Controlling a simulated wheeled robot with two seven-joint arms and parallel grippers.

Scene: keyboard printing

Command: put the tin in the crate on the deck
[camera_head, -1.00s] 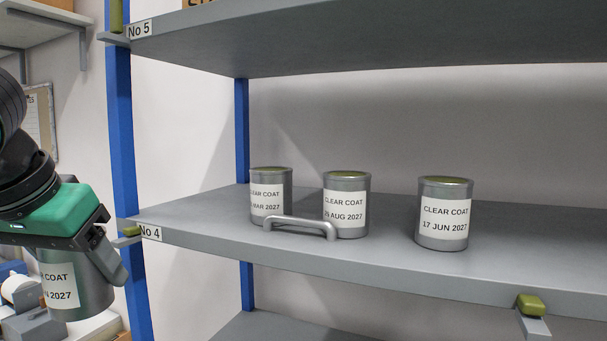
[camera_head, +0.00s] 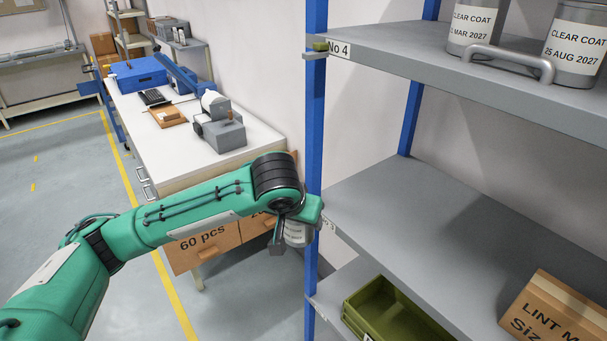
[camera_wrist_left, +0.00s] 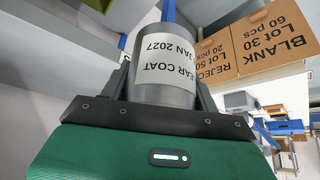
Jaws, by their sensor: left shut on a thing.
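My left gripper (camera_head: 288,246) is shut on a grey tin (camera_head: 298,234) and holds it in the air just left of the blue shelf post. In the left wrist view, the tin (camera_wrist_left: 163,80) sits between the two fingers, with a white label reading CLEAR COAT and JAN 2027. A green open crate (camera_head: 367,297) stands on the lowest visible shelf deck (camera_head: 338,272), below and right of the gripper; its lower part is cut off by the frame. My right gripper is not in view.
The blue post (camera_head: 315,130) stands close beside the gripper. Shelf No 4 (camera_head: 400,62) holds two more tins and a metal handle (camera_head: 510,62). A cardboard box (camera_head: 560,310) stands at lower right. A white workbench (camera_head: 185,150) is behind the arm.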

